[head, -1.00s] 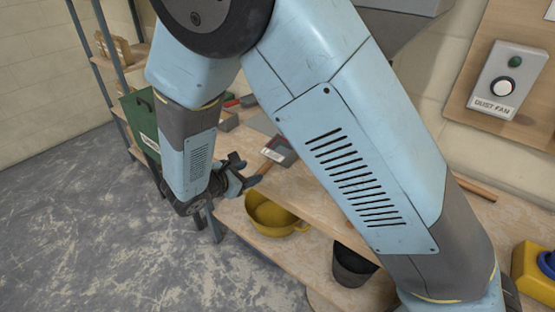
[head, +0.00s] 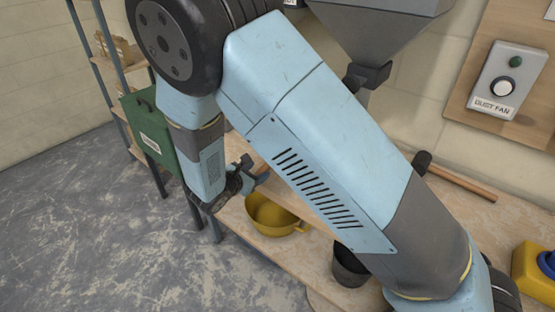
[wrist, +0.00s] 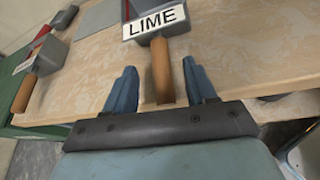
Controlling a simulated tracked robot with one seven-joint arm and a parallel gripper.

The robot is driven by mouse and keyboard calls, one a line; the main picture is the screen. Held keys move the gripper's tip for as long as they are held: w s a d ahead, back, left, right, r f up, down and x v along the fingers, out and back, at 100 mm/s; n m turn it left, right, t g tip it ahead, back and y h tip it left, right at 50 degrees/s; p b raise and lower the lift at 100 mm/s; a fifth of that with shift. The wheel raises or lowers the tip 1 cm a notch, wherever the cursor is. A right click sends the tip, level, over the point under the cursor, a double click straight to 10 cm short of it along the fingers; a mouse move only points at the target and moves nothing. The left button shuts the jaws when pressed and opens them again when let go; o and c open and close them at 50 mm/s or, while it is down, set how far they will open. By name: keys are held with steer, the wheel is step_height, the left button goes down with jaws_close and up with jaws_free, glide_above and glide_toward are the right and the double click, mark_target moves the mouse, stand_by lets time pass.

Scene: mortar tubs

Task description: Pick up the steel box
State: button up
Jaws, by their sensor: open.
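The grey steel box (wrist: 150,15) with a white LIME label shows at the top of the wrist view, partly cut off by the frame. A wooden handle (wrist: 162,72) runs from it toward my gripper (wrist: 160,75). My gripper is open, with one blue finger on each side of the handle. I see gaps between the handle and both fingers.
A similar grey box (wrist: 50,55) with a wooden handle lies left in the wrist view. A yellow bowl (head: 270,215) and dark bucket (head: 350,265) stand at the bench (head: 450,215). A green container (head: 160,135) is at left, a hopper (head: 375,30) behind.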

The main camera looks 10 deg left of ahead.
mark_target(265, 166)
steer(key=x, duration=0.5)
steer(key=shift+d+r, duration=0.2)
steer(key=shift+r, duration=0.05)
jaws_close()
